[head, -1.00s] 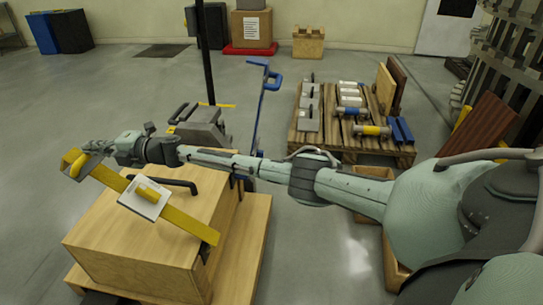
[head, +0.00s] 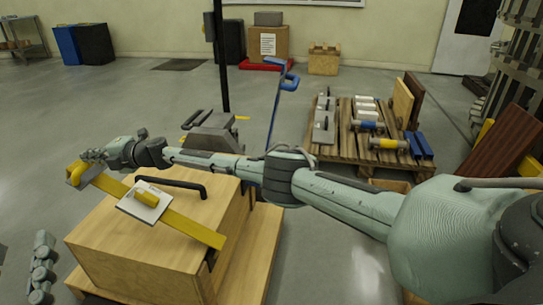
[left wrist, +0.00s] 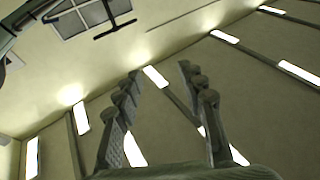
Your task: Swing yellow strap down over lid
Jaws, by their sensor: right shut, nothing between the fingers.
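The yellow strap (head: 195,227) runs slantwise across the wooden lid (head: 105,229) of a crate. A white plate with a yellow grip (head: 145,202) sits on its middle. Its bent far end (head: 75,173) reaches past the lid's left edge. I cannot tell whether the strap touches the lid. My right gripper (head: 91,157) is shut and empty, at or just above that bent end; contact is unclear. Part of my left gripper (head: 41,268) shows at the lower left, apart from the crate. In the left wrist view its fingers (left wrist: 158,105) are spread with nothing between them.
A black handle (head: 171,184) stands on the lid behind the strap. A grey machine part (head: 212,132) is beyond my right arm. A loaded pallet (head: 343,152) is at the right.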

